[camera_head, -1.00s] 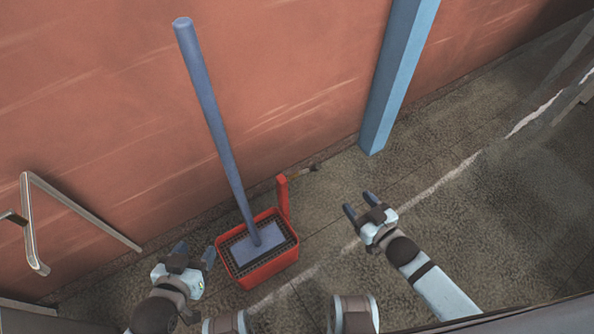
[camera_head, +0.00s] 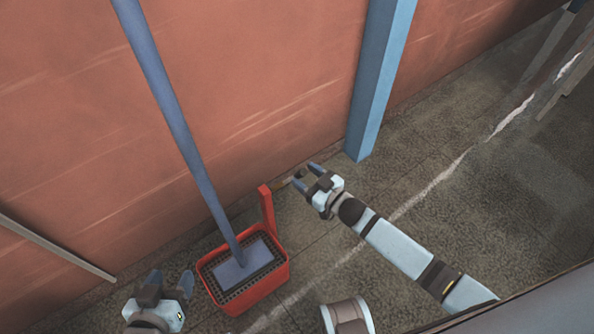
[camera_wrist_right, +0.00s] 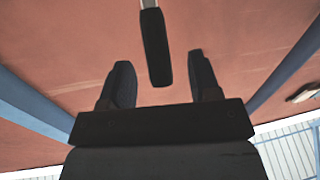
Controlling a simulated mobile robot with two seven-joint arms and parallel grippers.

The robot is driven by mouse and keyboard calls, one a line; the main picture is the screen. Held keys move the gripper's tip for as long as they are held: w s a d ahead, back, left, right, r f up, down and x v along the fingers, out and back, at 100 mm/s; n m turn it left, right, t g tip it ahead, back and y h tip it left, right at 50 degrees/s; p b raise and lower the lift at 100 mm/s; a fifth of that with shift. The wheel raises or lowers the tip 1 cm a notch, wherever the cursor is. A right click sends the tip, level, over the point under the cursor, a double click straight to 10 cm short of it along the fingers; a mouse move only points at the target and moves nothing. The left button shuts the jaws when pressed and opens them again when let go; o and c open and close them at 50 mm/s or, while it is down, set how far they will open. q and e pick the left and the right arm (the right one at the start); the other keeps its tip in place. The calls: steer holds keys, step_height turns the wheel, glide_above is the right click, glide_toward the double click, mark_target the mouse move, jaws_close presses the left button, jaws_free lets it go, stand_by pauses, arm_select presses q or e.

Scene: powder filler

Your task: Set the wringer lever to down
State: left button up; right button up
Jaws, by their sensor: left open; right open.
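The red wringer bucket (camera_head: 238,300) stands on the floor by the wall, with a red upright post (camera_head: 267,208) at its back right. The wringer lever (camera_head: 281,184) runs rightward from the post top toward my right gripper (camera_head: 307,174), which partly hides its end. In the right wrist view, the lever's black grip (camera_wrist_right: 156,50) on a metal rod appears between the two open fingers (camera_wrist_right: 160,68); I cannot tell whether they touch it. My left gripper (camera_head: 171,280) is open and empty, left of the bucket.
A blue mop (camera_head: 180,125) stands in the bucket, its handle leaning up and left. A blue pillar (camera_head: 379,85) stands at the wall, right of the lever. A metal rail (camera_head: 55,245) is at the left.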

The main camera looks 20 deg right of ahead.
mark_target(298, 170)
steer(key=shift+x, duration=1.75)
jaws_close()
steer(key=shift+f+b, duration=0.1)
steer(key=shift+b, duration=0.25)
